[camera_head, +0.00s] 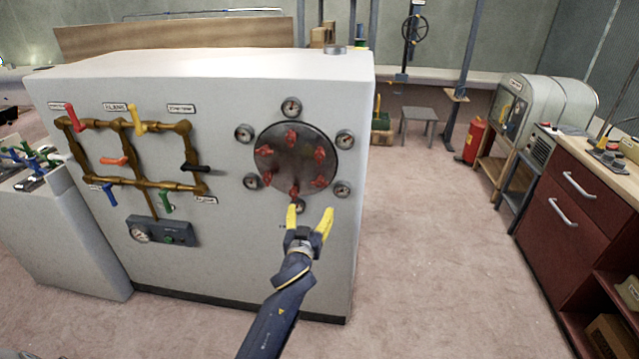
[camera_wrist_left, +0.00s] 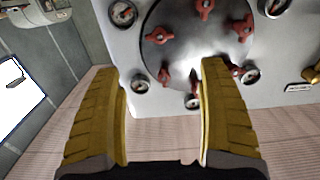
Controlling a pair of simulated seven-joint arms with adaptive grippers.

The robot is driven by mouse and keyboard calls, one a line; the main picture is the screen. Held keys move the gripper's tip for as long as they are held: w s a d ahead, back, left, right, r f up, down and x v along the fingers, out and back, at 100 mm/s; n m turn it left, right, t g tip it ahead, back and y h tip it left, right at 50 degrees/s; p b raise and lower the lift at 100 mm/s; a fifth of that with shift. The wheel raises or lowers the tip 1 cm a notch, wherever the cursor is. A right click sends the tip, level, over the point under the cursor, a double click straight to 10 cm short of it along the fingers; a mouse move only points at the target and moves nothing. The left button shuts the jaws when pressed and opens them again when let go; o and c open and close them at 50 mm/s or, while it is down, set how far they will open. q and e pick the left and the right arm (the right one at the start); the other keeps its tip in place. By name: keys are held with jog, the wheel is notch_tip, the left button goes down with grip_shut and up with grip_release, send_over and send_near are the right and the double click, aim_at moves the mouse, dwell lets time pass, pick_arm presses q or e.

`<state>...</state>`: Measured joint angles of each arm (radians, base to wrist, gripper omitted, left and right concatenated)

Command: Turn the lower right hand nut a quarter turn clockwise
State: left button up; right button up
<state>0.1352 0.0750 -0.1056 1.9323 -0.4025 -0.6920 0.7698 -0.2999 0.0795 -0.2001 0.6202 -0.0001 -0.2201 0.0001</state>
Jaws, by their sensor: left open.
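The lower right hand nut (camera_head: 319,181) is a red winged nut on a round dark plate (camera_head: 290,165) in the white cabinet's front. The wrist view looks upside down, so this nut (camera_wrist_left: 158,38) appears at the plate's upper left there. Several similar red nuts ring the plate. My left gripper (camera_head: 310,211) has yellow fingers spread wide, with nothing between them. In the head view it is just below the plate, below and slightly left of that nut, and apart from it. My right gripper is not in view.
Several small round gauges surround the plate, one (camera_head: 342,189) right of the lower right nut. Brass pipes with coloured valve handles (camera_head: 130,155) are on the cabinet's left part. Open floor (camera_head: 430,240) lies right of the cabinet, up to a red drawer unit (camera_head: 570,200).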

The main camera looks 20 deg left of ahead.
aim_at(319, 183)
pick_arm(q)
jog(key=x, duration=1.6)
jog(key=shift+w+f, duration=0.1)
jog(key=shift+w, duration=0.3)
jog(key=shift+c, duration=0.5)
grip_shut()
